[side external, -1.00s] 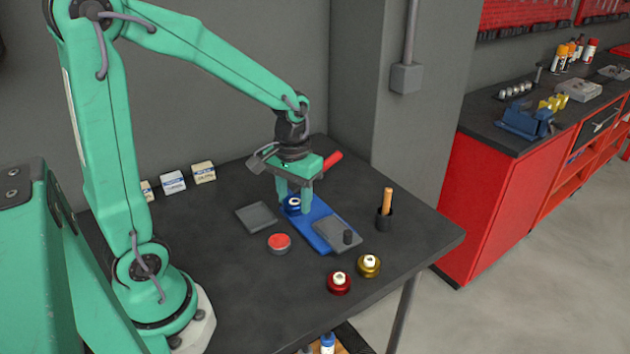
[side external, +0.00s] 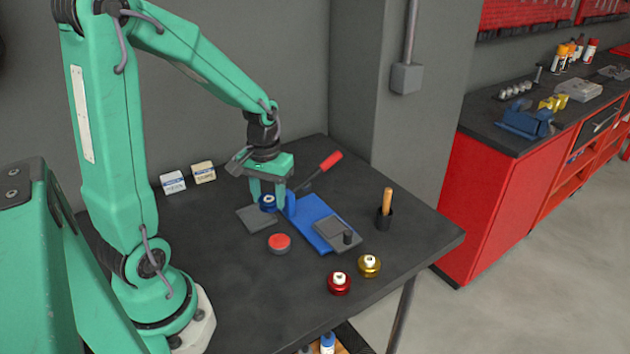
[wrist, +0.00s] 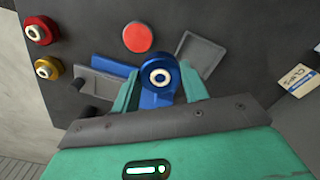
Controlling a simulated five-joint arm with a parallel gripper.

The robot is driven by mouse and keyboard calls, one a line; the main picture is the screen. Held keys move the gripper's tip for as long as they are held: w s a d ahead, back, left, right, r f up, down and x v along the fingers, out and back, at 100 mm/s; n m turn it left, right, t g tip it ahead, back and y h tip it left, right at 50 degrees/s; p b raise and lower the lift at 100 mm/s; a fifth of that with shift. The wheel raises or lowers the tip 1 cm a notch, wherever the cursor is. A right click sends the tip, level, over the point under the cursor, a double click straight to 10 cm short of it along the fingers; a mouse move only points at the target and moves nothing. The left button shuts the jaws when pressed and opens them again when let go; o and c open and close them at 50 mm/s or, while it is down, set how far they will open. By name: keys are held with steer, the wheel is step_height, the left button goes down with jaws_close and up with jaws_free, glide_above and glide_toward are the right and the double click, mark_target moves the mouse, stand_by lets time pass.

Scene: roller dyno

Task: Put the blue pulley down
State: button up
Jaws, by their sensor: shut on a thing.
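The blue pulley (side external: 267,202) has a pale hub with a dark bore. It also shows in the wrist view (wrist: 159,73), between my two green fingertips. My gripper (side external: 268,200) is shut on it, near the right edge of a flat grey tray (side external: 258,222). In the wrist view the tray (wrist: 200,55) lies to the right of the pulley. How high the pulley is above the table is hard to tell.
A blue dyno base (side external: 318,222) with a grey plate, dark roller and red-handled lever (side external: 330,161) stands to the right. A red button (side external: 279,242), red pulley (side external: 339,283), gold pulley (side external: 369,265) and cup with a wooden handle (side external: 386,212) are nearby. Small boxes (side external: 203,172) stand behind.

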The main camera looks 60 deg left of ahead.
glide_above(256, 218)
step_height(256, 218, down, 5)
steer(key=shift+r, duration=0.2)
steer(key=shift+f, duration=2)
steer(key=shift+f, duration=0.15)
steer(key=o, duration=0.8)
steer(key=shift+c, duration=0.2)
steer(key=shift+r, duration=0.2)
step_height(256, 218, up, 12)
